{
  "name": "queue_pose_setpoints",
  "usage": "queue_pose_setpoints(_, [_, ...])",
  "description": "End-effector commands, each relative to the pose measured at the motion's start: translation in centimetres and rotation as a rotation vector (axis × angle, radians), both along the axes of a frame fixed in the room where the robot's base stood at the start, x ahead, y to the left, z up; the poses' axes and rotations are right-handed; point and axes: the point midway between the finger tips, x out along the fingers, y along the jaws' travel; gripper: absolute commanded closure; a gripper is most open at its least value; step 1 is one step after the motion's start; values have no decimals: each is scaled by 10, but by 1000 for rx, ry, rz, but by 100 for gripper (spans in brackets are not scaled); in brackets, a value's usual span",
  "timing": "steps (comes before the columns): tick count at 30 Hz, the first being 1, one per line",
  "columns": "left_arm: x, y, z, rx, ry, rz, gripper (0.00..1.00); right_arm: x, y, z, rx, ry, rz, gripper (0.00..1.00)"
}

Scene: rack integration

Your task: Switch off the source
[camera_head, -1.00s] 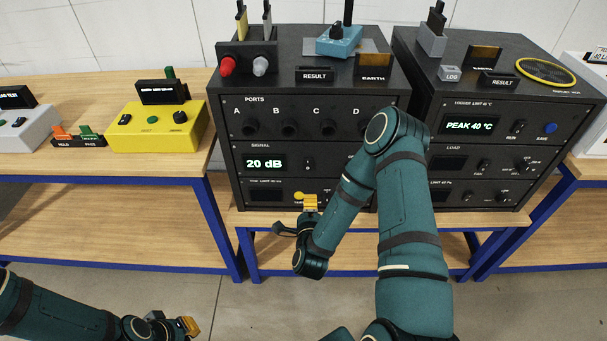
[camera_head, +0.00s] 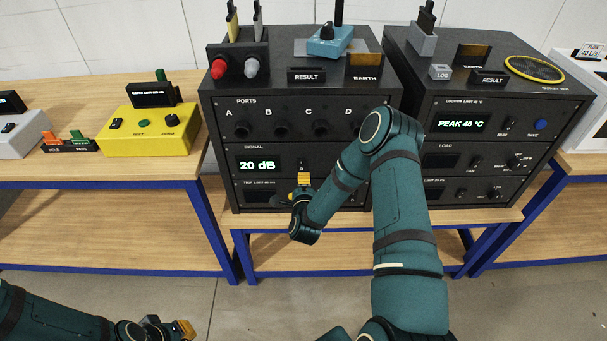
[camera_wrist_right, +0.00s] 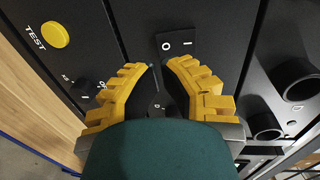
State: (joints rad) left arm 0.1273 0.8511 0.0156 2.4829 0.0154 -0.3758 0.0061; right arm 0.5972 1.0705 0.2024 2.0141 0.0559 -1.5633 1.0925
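The signal source (camera_head: 330,155) is the middle panel of the left black rack, with its display lit at "20 dB". Its small black rocker switch (camera_head: 301,164) is right of the display. In the right wrist view the rocker (camera_wrist_right: 177,44) is marked O and I. My right gripper (camera_head: 304,180) is just below it in the head view. In the wrist view its two yellow fingertips (camera_wrist_right: 160,65) are close together with a narrow gap, just short of the rocker; I cannot tell if they touch it. A dark knob shows between the fingers. My left gripper (camera_head: 184,329) is low, far from the rack.
A yellow TEST button (camera_wrist_right: 55,35) and another small switch lie beside the fingers. Ports (camera_head: 280,130) line the panel above. A second rack (camera_head: 490,130) reads "PEAK 40 °C". A yellow box (camera_head: 150,130) stands on the left bench. My right forearm hides part of the left rack.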

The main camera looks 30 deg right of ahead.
Motion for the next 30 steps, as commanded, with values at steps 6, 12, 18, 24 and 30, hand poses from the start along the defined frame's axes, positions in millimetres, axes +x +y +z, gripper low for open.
queue_pose_setpoints(6, [0,0,0,0,0,0,100,24,-15,-4,-1,-1,-1,100])
queue_pose_setpoints(12, [0,0,0,0,0,0,100,32,-19,-5,0,0,0,100])
queue_pose_setpoints(18, [0,0,0,0,0,0,100,32,-19,-6,0,0,1,100])
queue_pose_setpoints(24, [-1,0,-4,0,2,-2,100,33,-20,-7,-4,-7,1,100])
queue_pose_setpoints(30, [-7,-1,-29,-4,17,-13,100,38,-23,-13,-36,-60,2,100])
